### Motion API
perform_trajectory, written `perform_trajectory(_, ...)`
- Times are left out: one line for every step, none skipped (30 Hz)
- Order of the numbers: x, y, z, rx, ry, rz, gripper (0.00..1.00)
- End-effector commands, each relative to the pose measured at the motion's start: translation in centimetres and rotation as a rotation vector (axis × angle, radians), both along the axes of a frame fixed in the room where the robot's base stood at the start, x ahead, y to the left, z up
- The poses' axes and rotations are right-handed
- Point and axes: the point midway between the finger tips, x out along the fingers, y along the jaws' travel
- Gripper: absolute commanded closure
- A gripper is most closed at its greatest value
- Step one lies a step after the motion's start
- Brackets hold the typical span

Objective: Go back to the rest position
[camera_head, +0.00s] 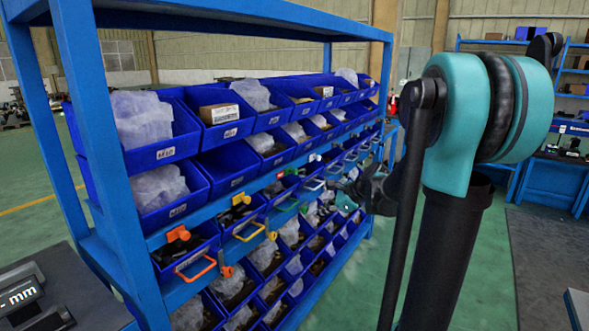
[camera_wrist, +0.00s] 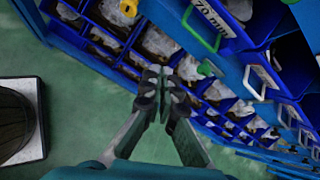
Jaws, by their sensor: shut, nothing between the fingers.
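My gripper (camera_wrist: 164,84) shows in the wrist view with its two fingers together and nothing between them. It points down toward the floor and the lower bins of the blue rack. In the head view my arm stands at the right, and the gripper is mostly hidden behind or beside the arm links, in front of the rack's far end. The blue rack (camera_head: 118,130) fills the left and middle of the head view. Its blue bins (camera_head: 222,133) hold bagged parts and boxes.
Coloured handles, among them an orange one (camera_head: 195,270) and a yellow one (camera_head: 249,231), stick out from the rack's front. Green floor (camera_head: 350,290) lies open between rack and arm. Another blue shelf (camera_head: 568,75) stands at the back right. A dark-topped table edge (camera_head: 70,300) is at lower left.

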Motion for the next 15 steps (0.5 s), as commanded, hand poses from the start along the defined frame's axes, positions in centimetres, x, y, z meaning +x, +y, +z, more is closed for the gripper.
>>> perform_trajectory(-2.4,0.0,-1.1,-0.103,-0.053,0.087,1.00)
perform_trajectory(-3.7,-0.2,-1.7,-0.169,-0.086,0.145,1.00)
perform_trajectory(-5.4,-0.5,-2.6,-0.257,-0.128,0.225,1.00)
perform_trajectory(-6.7,-0.7,-3.3,-0.322,-0.159,0.287,1.00)
perform_trajectory(-7.9,-1.0,-3.9,-0.385,-0.187,0.350,1.00)
perform_trajectory(-9.5,-1.5,-4.8,-0.469,-0.224,0.435,1.00)
perform_trajectory(-10.8,-1.8,-5.4,-0.530,-0.250,0.501,1.00)
perform_trajectory(-12.0,-2.2,-6.0,-0.590,-0.274,0.569,1.00)
perform_trajectory(-13.6,-2.7,-6.9,-0.668,-0.306,0.661,1.00)
perform_trajectory(-14.8,-3.2,-7.5,-0.728,-0.327,0.732,1.00)
perform_trajectory(-16.0,-3.6,-8.1,-0.784,-0.347,0.803,1.00)
perform_trajectory(-17.5,-4.2,-8.8,-0.854,-0.370,0.897,1.00)
perform_trajectory(-18.5,-4.7,-9.4,-0.902,-0.386,0.966,1.00)
perform_trajectory(-19.5,-5.2,-9.9,-0.949,-0.400,1.031,1.00)
perform_trajectory(-20.7,-5.8,-10.5,-1.004,-0.414,1.114,1.00)
